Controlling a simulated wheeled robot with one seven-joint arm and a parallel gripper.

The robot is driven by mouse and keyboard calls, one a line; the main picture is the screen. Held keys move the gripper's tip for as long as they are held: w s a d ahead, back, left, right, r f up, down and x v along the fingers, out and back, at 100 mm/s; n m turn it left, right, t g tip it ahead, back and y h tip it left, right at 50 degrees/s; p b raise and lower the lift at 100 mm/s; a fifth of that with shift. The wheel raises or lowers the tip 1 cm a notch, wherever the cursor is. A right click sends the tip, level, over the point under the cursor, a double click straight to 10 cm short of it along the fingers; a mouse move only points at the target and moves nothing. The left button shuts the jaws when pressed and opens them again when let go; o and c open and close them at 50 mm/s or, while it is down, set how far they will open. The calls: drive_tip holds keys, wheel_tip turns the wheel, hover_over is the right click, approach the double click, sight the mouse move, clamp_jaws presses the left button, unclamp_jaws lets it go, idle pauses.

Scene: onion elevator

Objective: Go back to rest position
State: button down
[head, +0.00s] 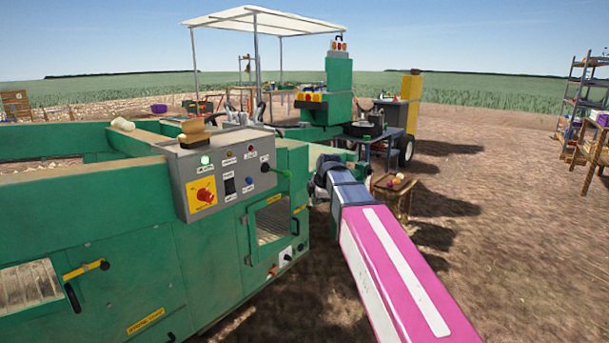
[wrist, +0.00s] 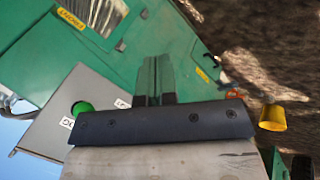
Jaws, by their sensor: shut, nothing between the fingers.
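My gripper (wrist: 153,62) shows in the wrist view with its two fingers together and nothing between them. Behind the fingers is the green machine (wrist: 100,65). In the head view my pink and white arm reaches forward from the lower right. Its dark wrist end is beside the right end of the green machine (head: 130,260), and the fingertips are hard to make out there. The grey control box (head: 205,180) on the machine has a lit green lamp and a red rotary switch on yellow. It also shows in the wrist view (wrist: 65,105), with a round green part.
A small wooden stool (head: 395,200) with round items stands just beyond my wrist. A blue table (head: 372,140) and a wheeled machine are behind it. Shelves (head: 585,95) stand at the far right. Open dirt ground lies to the right of my arm.

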drive_tip(key=s+d+f+m+g, duration=0.1)
drive_tip(key=s+d+f+m, duration=0.4)
drive_tip(key=s+f+m, duration=0.2)
drive_tip(key=s+d+f+m+g+h, duration=0.1)
drive_tip(key=s+d+f+m, duration=0.3)
drive_tip(key=f, duration=0.7)
drive_tip(key=s+d+f+m+g+h, duration=0.1)
drive_tip(key=s+d+f+m+g, duration=0.1)
drive_tip(key=s+d+f+m, duration=0.3)
drive_tip(key=s+f+m, duration=0.4)
drive_tip(key=s, duration=0.1)
drive_tip(key=shift+s+d+f+m+g, duration=0.3)
drive_tip(key=shift+s+d, duration=0.05)
drive_tip(key=shift+s, duration=0.05)
